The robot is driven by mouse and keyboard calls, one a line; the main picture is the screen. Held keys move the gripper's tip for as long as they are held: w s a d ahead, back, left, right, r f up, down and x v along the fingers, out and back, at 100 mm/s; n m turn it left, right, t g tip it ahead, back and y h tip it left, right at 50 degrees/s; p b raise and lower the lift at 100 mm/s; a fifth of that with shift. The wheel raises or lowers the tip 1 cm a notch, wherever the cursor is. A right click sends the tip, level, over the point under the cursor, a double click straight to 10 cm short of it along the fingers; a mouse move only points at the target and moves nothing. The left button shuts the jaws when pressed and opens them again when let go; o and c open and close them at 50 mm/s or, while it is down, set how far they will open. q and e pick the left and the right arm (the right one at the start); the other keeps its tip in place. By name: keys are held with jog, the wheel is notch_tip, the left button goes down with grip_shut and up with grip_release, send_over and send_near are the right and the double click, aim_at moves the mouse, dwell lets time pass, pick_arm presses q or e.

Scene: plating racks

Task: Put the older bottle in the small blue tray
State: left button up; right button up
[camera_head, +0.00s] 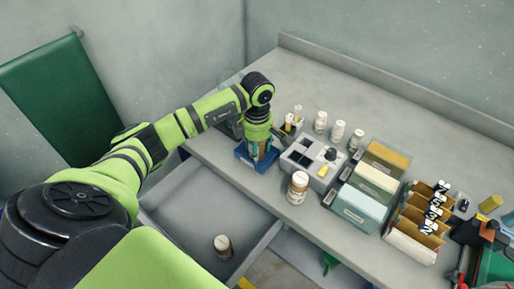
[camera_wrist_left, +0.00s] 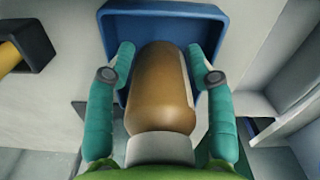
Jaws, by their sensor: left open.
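The small blue tray (camera_head: 240,154) sits on the bench near its front left edge; its blue floor and walls fill the top of the left wrist view (camera_wrist_left: 165,12). A brown bottle with a white cap (camera_wrist_left: 160,90) is between the fingers of my left gripper (camera_wrist_left: 165,65), cap toward the palm and base over the tray. The fingers are open around it, with small gaps at the sides. In the head view my left gripper (camera_head: 257,155) points down at the tray, mostly hiding the bottle. Labels are too small to read. My right gripper is out of view.
An open drawer (camera_head: 185,212) holds another bottle (camera_head: 222,245). A brown bottle (camera_head: 298,187) stands near a grey compartment box (camera_head: 300,160). Several white bottles (camera_head: 337,131) stand behind it. File boxes (camera_head: 355,207) and a brown card rack (camera_head: 418,222) fill the right.

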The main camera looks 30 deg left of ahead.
pick_arm(q)
jog(key=shift+r, duration=0.4)
notch_tip(320, 180, up, 11)
jog(key=b, duration=0.3)
jog(key=shift+f, duration=0.15)
jog(key=shift+r, duration=0.4)
